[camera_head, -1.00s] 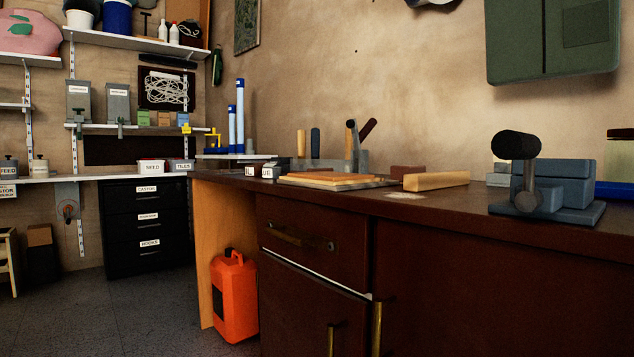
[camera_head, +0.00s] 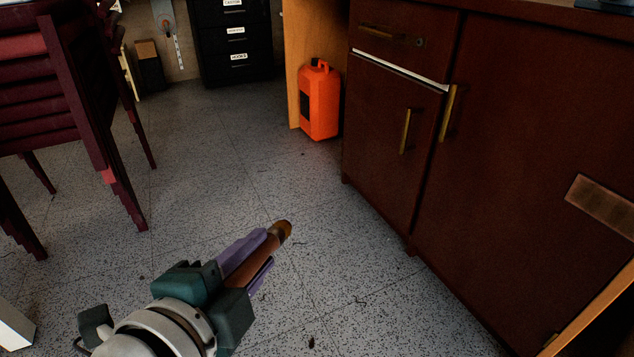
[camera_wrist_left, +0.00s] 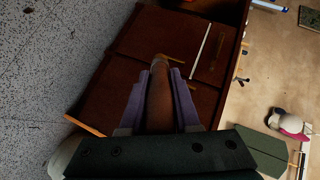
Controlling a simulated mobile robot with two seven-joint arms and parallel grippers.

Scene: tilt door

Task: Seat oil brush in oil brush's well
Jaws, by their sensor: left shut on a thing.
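My left gripper (camera_head: 266,250) has purple fingers and is shut on a brown wooden, handle-like thing, which I take to be the oil brush (camera_head: 281,232). It is held over the speckled floor, in front of the dark red cabinet, and its lighter tip points away from me. In the left wrist view the oil brush (camera_wrist_left: 160,95) lies between the two purple fingers, with its far end past the fingertips. Bristles cannot be made out. The oil brush's well is not seen in either view. My right gripper is not in view.
The cabinet (camera_head: 400,125) with brass handles stands at the right. An orange jerrycan (camera_head: 319,100) stands beside it on the floor. Stacked dark red furniture (camera_head: 75,95) is at the left and black drawers (camera_head: 235,45) are at the back. The floor between is mostly clear.

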